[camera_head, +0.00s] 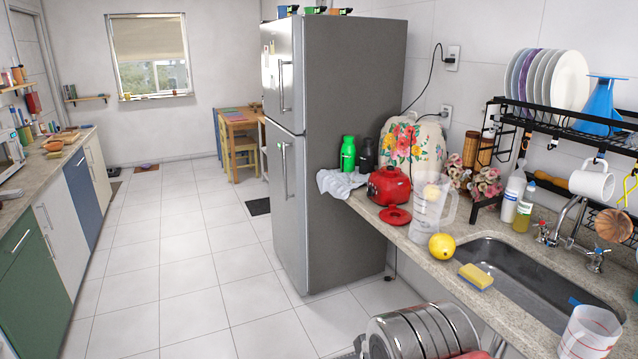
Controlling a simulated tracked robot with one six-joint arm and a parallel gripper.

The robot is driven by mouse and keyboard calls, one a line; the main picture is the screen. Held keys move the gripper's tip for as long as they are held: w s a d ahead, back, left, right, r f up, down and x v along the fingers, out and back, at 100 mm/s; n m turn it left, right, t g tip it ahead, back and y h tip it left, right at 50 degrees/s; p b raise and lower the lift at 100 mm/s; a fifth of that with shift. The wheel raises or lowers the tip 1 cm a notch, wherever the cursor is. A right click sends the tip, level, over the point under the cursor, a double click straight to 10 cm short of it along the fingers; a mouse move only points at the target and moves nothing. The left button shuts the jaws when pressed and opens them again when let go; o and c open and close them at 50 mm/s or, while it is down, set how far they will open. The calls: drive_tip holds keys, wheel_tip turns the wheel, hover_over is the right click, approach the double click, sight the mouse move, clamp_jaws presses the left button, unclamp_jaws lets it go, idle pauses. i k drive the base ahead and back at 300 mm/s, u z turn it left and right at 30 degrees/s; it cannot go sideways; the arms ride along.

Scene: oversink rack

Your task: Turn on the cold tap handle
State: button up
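The chrome tap (568,217) stands behind the sink (508,268) at the right, its spout curving up. One tap handle (543,233) is at its left and another tap handle (597,260) at its right. Both are small cross-shaped chrome handles. No water is visible coming from the spout.
A black rack (560,112) with plates stands over the sink; a white mug (592,182) hangs near the tap. Bottles (513,196) stand left of the tap. Open floor (180,270) lies left.

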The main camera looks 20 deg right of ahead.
sight(598, 251)
drive_tip(key=z, duration=0.3)
drive_tip(key=i, duration=0.7)
drive_tip(key=z, duration=0.85)
drive_tip(key=i, duration=0.75)
drive_tip(key=z, duration=0.35)
